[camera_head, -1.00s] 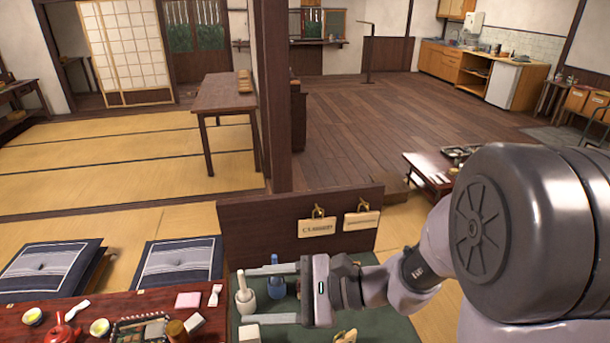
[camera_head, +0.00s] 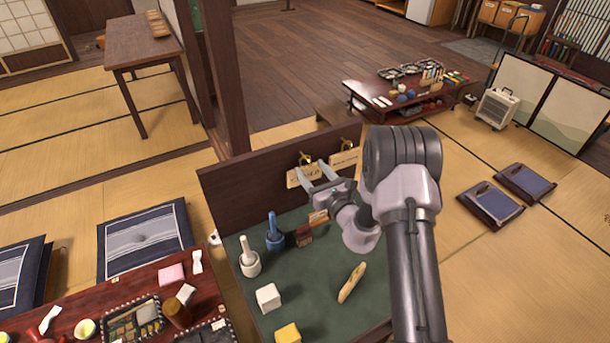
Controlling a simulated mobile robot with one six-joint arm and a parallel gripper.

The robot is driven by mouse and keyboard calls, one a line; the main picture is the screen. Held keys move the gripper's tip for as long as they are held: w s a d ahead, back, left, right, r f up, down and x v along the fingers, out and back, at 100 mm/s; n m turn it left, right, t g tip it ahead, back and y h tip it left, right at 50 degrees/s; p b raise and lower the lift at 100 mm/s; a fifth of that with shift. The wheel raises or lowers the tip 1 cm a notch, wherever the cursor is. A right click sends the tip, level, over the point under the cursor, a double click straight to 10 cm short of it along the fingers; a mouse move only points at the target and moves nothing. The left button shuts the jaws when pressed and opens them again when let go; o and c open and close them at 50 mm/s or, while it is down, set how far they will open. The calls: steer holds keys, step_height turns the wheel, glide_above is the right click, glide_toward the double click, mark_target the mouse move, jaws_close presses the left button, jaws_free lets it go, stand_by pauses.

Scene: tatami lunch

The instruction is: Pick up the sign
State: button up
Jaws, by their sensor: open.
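Two pale wooden signs hang from brass-coloured hooks on a dark upright board (camera_head: 240,189) at the back of a green-topped table. The left sign (camera_head: 294,180) carries lettering I cannot read clearly. The right sign (camera_head: 345,158) hangs beside it, slightly higher in the picture. My gripper (camera_head: 314,168) is open, its two fingers pointing toward the board. The fingers overlap the left sign in the picture and hide part of it. I cannot tell whether they touch it. Nothing shows held between them.
A red low table (camera_head: 205,287) with dishes adjoins at left. A wooden post (camera_head: 227,80) rises behind.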

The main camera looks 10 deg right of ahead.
mark_target(300, 156)
steer(key=x, duration=0.2)
steer(key=b+x, duration=0.1)
steer(key=x, duration=0.2)
steer(key=shift+d+f, duration=0.1)
steer(key=shift+f, duration=0.1)
steer(key=shift+s, duration=0.1)
jaws_close()
